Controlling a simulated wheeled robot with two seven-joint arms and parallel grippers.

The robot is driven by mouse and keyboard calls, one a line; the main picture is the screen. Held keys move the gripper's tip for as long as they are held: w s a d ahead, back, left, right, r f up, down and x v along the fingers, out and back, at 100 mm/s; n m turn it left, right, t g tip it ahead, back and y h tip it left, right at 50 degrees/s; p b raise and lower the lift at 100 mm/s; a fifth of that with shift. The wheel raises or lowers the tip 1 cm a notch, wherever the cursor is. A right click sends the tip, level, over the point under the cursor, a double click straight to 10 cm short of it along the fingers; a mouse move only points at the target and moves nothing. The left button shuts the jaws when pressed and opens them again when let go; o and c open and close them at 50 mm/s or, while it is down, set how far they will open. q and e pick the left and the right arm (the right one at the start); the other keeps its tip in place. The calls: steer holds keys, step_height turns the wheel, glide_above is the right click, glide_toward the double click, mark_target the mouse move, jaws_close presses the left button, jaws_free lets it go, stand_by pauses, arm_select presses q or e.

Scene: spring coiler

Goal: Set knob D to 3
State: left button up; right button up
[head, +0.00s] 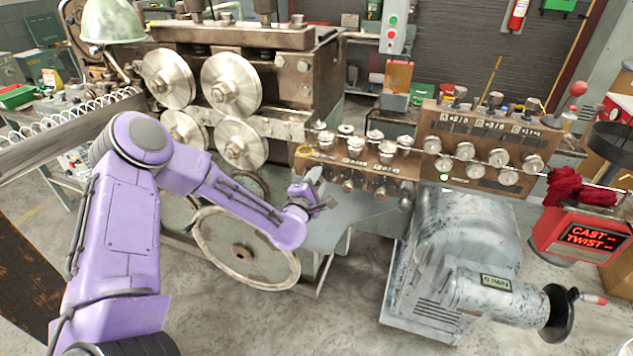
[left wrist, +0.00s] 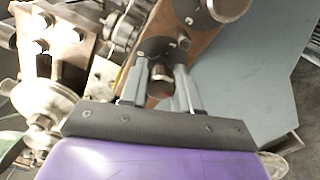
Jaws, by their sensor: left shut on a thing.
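My left gripper (head: 318,192) is at the lower left corner of the brown left knob panel (head: 372,170). In the left wrist view, its two grey fingers (left wrist: 160,78) are closed on either side of a small round metal knob (left wrist: 161,73) on the panel's edge. A dark round plate lies behind that knob. I cannot read a letter D or a setting on it. Several other metal knobs (head: 376,136) stand on the left panel with small white labels too small to read. My right gripper is not in view.
A second brown panel (head: 483,150) with several knobs and a green light stands to the right. Big steel rollers (head: 232,84) and a handwheel (head: 247,250) are left of the gripper. A grey machine (head: 455,250) and a red CAST TWIST display (head: 580,237) stand at right.

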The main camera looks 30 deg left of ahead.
arm_select(q)
steer(key=m+b, duration=0.1)
steer(key=m, duration=0.6)
steer(key=shift+f+b, duration=0.1)
steer(key=shift+b, duration=0.3)
steer(key=m+b, duration=0.1)
steer(key=m, duration=0.3)
steer(key=shift+m, duration=0.4)
steer(key=shift+m+b, duration=0.45)
steer(key=shift+m, duration=1.25)
steer(key=o, duration=1.1)
steer(key=shift+c, duration=0.2)
